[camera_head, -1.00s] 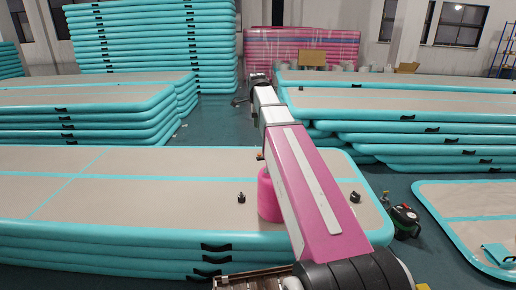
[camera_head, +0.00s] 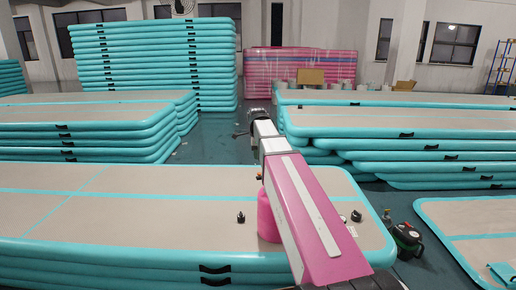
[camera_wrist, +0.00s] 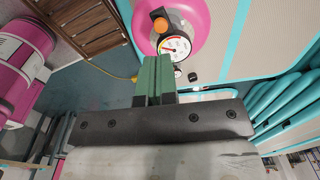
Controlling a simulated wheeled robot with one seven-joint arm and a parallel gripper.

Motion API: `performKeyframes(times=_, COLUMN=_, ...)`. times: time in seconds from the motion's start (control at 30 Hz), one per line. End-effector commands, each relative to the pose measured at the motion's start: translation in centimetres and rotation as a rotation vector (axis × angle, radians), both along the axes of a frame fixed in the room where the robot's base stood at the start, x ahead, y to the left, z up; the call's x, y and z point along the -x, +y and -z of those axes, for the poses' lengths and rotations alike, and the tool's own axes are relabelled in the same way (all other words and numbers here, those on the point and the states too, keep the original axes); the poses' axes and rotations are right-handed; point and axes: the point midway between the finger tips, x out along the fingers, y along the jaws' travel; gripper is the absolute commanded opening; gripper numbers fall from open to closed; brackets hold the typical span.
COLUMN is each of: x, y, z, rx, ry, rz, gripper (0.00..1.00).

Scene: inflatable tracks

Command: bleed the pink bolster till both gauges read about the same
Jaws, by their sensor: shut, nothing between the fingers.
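The pink bolster (camera_head: 267,218) stands on the near grey and turquoise mat (camera_head: 130,205), partly hidden by my arm. In the wrist view the bolster (camera_wrist: 202,22) is at the top, with a white round gauge (camera_wrist: 177,45) and an orange knob (camera_wrist: 160,23) beside it. The small dial markings are too blurred to read exactly. My gripper (camera_wrist: 155,62) has green fingers, shut and empty, with their tips just below the gauge; contact cannot be told. A small dial-like fitting (camera_wrist: 178,72) shows beyond the fingers. I cannot make out the gripper in the head view.
Black fittings stand on the mat left (camera_head: 241,217) and right (camera_head: 356,216) of the bolster. A dark green and black device (camera_head: 407,240) sits on the floor at right. A wooden slatted piece (camera_wrist: 85,25) lies near the bolster. Mat stacks (camera_head: 85,130) stand behind.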

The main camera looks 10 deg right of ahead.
Motion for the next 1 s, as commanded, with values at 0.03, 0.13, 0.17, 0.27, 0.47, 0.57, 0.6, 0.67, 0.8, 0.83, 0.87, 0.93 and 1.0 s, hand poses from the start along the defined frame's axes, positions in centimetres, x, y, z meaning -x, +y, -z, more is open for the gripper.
performKeyframes(times=0.03, x=0.1, y=0.0, z=1.0, rx=0.0, ry=0.002, rz=0.0, gripper=0.0)
performKeyframes(times=0.13, x=0.0, y=-0.1, z=2.6, rx=0.0, ry=0.002, rz=0.0, gripper=0.0)
performKeyframes(times=0.17, x=0.0, y=-0.1, z=3.1, rx=0.0, ry=0.002, rz=0.0, gripper=0.0)
performKeyframes(times=0.27, x=0.0, y=-0.2, z=4.5, rx=0.0, ry=0.001, rz=0.0, gripper=0.0)
performKeyframes(times=0.47, x=-0.1, y=-0.2, z=6.5, rx=0.0, ry=0.0, rz=0.0, gripper=0.0)
performKeyframes(times=0.57, x=-0.1, y=-0.3, z=7.0, rx=0.0, ry=0.0, rz=0.0, gripper=0.0)
performKeyframes(times=0.6, x=-0.1, y=-0.3, z=7.1, rx=0.0, ry=0.0, rz=0.0, gripper=0.0)
performKeyframes(times=0.67, x=-0.1, y=-0.3, z=7.2, rx=0.0, ry=0.0, rz=0.0, gripper=0.0)
performKeyframes(times=0.8, x=-0.2, y=-0.3, z=7.2, rx=0.0, ry=0.0, rz=0.0, gripper=0.0)
performKeyframes(times=0.83, x=-0.2, y=-0.3, z=7.2, rx=0.0, ry=0.0, rz=0.0, gripper=0.0)
performKeyframes(times=0.87, x=-0.2, y=-0.3, z=7.2, rx=0.0, ry=0.0, rz=0.0, gripper=0.0)
performKeyframes(times=0.93, x=-0.2, y=-0.3, z=7.2, rx=0.0, ry=0.0, rz=0.0, gripper=0.0)
performKeyframes(times=1.0, x=-0.2, y=-0.3, z=7.3, rx=0.0, ry=0.0, rz=0.0, gripper=0.0)
